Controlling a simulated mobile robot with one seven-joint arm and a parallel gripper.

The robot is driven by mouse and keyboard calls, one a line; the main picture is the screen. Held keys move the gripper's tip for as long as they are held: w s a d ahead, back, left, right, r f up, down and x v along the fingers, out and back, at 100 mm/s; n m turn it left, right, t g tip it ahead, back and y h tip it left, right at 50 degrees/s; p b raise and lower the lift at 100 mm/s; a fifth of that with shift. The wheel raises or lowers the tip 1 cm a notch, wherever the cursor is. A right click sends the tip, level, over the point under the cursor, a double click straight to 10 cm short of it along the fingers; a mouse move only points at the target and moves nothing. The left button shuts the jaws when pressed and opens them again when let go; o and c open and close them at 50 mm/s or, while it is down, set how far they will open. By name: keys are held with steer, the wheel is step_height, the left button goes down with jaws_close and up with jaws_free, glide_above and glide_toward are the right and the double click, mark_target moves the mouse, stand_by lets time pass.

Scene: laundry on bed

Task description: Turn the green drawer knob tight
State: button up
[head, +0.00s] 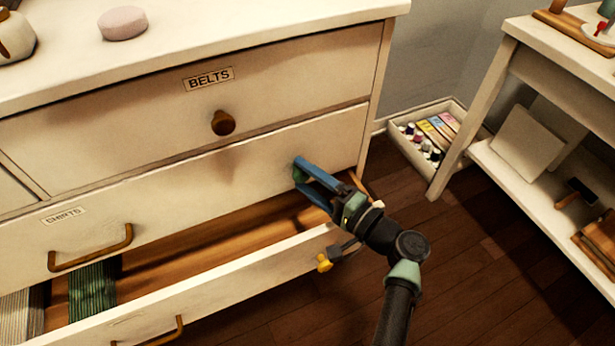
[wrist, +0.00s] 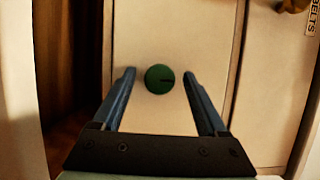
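The green drawer knob (wrist: 159,79) is round with a dark slot-like mark, and shows face-on in the wrist view on a cream drawer front. In the head view it cannot be made out; my gripper seems to cover that spot. My gripper (head: 301,170) has blue fingers and is at the right part of the drawer front below the BELTS drawer. In the wrist view its fingers (wrist: 158,75) are open, one on each side of the knob, with a visible gap on both sides. How far the fingertips are from the drawer front is unclear.
The BELTS drawer (head: 284,83) above has a brown knob (head: 223,122). The lowest drawer (head: 235,282) stands open below my gripper, with folded striped cloth (head: 92,290) inside. A crate of small items (head: 399,143) lies on the floor, beside a shelf table (head: 480,110) at right.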

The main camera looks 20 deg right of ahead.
steer(key=p+v, duration=0.3)
steer(key=v, duration=1)
stand_by(0.4)
